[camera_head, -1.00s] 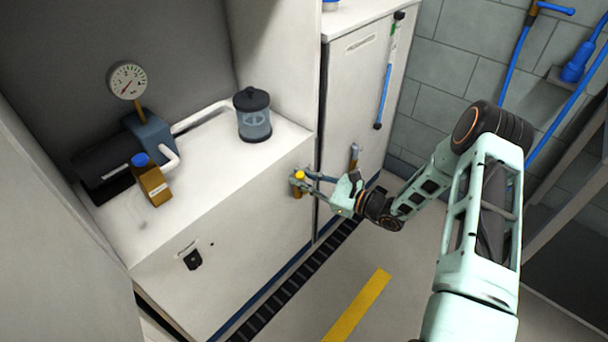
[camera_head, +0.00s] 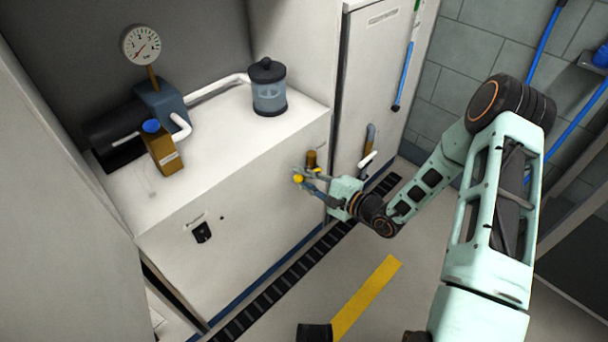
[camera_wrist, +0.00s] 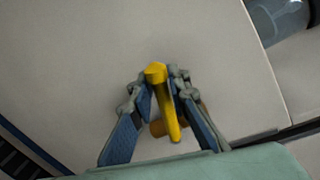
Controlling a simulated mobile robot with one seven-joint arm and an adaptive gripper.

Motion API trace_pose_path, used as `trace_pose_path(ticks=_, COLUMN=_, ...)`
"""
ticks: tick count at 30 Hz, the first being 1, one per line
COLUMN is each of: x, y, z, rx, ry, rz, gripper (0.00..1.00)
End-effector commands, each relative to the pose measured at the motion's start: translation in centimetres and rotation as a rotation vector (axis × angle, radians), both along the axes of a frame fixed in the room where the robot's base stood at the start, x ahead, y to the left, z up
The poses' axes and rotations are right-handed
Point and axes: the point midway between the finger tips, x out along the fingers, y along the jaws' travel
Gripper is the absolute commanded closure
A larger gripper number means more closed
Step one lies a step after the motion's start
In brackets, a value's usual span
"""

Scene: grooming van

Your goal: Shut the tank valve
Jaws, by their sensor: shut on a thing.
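A yellow valve lever (camera_head: 298,178) sits on a brass valve body (camera_head: 311,158) at the front face of the white cabinet. My gripper (camera_head: 310,180) is at this front face, shut on the lever. In the wrist view the lever (camera_wrist: 164,98) runs between the two fingers of my gripper (camera_wrist: 161,88), with its end nearest the camera. Part of the brass body (camera_wrist: 158,129) shows behind it. The lever's end is to the lower left of the body in the head view. The exact angle of the lever is hard to tell.
A second brass fitting (camera_head: 370,138) with a pale handle is on the cabinet to the right. A gauge (camera_head: 141,44), a pump (camera_head: 112,140) and a clear canister (camera_head: 268,90) stand on the white cabinet top (camera_head: 225,140). The floor in front has a yellow stripe (camera_head: 365,298).

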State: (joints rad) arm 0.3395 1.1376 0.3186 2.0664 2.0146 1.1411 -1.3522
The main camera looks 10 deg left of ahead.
Motion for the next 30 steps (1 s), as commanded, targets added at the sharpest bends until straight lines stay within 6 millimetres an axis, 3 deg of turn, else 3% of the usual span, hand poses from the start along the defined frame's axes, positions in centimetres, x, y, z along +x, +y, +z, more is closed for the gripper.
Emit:
trace_pose_path(ticks=3, x=-0.2, y=0.1, z=-1.3, rx=-0.059, ry=-0.071, rz=0.001, gripper=1.00)
trace_pose_path(ticks=12, x=-0.3, y=0.2, z=-2.5, rx=-0.168, ry=-0.211, rz=0.002, gripper=1.00)
trace_pose_path(ticks=30, x=-0.2, y=0.0, z=-2.8, rx=-0.216, ry=-0.273, rz=0.000, gripper=1.00)
